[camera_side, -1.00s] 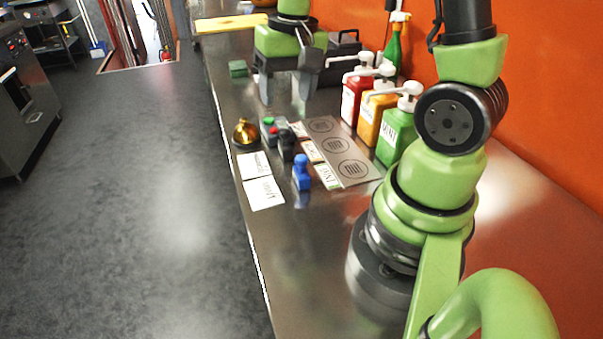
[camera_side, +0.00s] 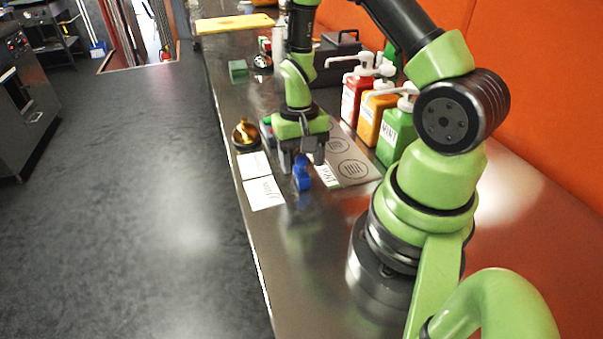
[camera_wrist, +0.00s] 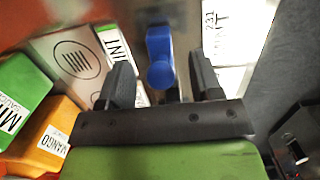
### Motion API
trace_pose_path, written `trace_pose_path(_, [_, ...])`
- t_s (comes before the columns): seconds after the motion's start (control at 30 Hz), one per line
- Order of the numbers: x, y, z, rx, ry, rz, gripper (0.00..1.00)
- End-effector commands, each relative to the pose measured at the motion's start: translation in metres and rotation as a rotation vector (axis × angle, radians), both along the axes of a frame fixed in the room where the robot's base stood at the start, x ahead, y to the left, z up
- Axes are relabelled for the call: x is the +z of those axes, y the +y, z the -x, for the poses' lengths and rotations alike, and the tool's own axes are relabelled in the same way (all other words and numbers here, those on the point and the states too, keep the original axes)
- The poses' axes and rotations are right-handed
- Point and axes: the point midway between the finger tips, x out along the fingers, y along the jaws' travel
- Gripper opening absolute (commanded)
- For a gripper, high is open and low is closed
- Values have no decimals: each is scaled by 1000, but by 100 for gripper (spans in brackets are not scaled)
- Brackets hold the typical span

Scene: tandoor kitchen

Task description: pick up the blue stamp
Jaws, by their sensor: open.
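The blue stamp (camera_side: 302,174) stands on the steel counter beside the grey sheet with round prints (camera_side: 350,170). My gripper (camera_side: 302,166) is open just above and behind it in the side view, partly covering its surroundings. In the wrist view the blue stamp (camera_wrist: 161,58) lies between the two spread fingers of my gripper (camera_wrist: 163,82), near the fingertip line. I see no grip on the stamp. The other stamps are mostly hidden behind my gripper; a green-topped one (camera_side: 267,122) shows at its left.
Red (camera_side: 354,95), orange (camera_side: 374,112) and green (camera_side: 396,135) sauce pump bottles stand to the right. White paper cards (camera_side: 264,193) and a brass item (camera_side: 245,132) lie near the counter's left edge. The counter in front of the stamp is clear.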

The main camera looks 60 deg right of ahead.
Motion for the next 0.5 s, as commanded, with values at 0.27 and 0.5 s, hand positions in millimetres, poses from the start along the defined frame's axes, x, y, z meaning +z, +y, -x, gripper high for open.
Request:
trace_pose_path(0.27, [-18,2,1,1,-1,1,59])
trace_pose_path(0.5, [-18,1,1,1,-2,1,36])
